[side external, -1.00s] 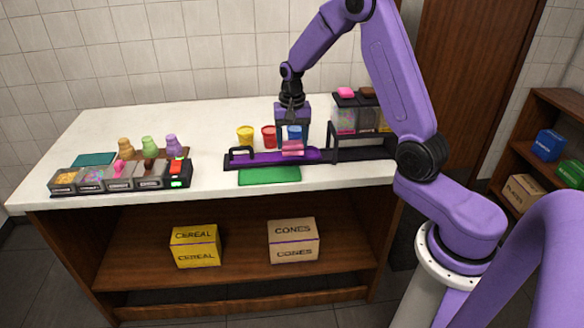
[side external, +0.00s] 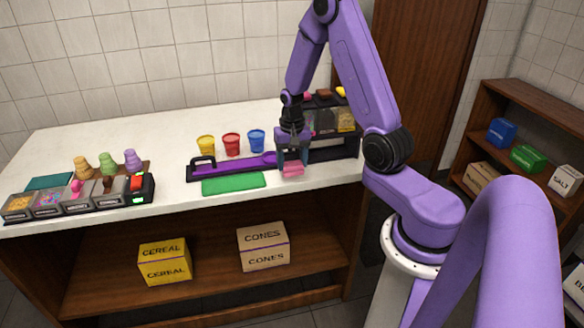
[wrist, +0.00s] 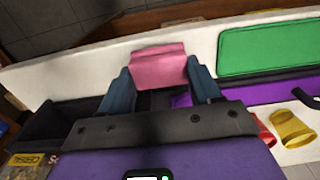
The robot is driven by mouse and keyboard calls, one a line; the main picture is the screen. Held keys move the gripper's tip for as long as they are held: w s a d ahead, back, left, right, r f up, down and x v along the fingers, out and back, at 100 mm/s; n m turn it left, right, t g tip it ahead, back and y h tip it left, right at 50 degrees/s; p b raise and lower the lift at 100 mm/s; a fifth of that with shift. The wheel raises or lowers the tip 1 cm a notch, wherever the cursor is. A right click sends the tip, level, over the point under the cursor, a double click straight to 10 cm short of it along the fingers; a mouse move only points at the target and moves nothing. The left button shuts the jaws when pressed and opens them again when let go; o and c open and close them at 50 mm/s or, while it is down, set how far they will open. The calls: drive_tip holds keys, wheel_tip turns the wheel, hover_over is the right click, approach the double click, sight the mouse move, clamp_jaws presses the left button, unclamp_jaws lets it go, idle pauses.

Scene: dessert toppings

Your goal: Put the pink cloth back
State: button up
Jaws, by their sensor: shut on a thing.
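The pink cloth (side external: 292,171) is held between the fingers of my gripper (side external: 292,158), near the front edge of the counter. It is right of the green mat (side external: 233,184) and in front of the dark rack (side external: 335,150). I cannot tell whether it touches the counter. In the wrist view the cloth (wrist: 160,68) is a folded pink piece sticking out past the two blue fingertips of my gripper (wrist: 160,92). The green mat (wrist: 270,45) shows at upper right there.
Topping bins (side external: 50,201) and cones stand at the left. White counter left of the green mat is clear.

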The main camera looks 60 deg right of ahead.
drive_tip(key=shift+f, duration=1.2)
drive_tip(key=o, duration=1)
drive_tip(key=shift+f, duration=0.1)
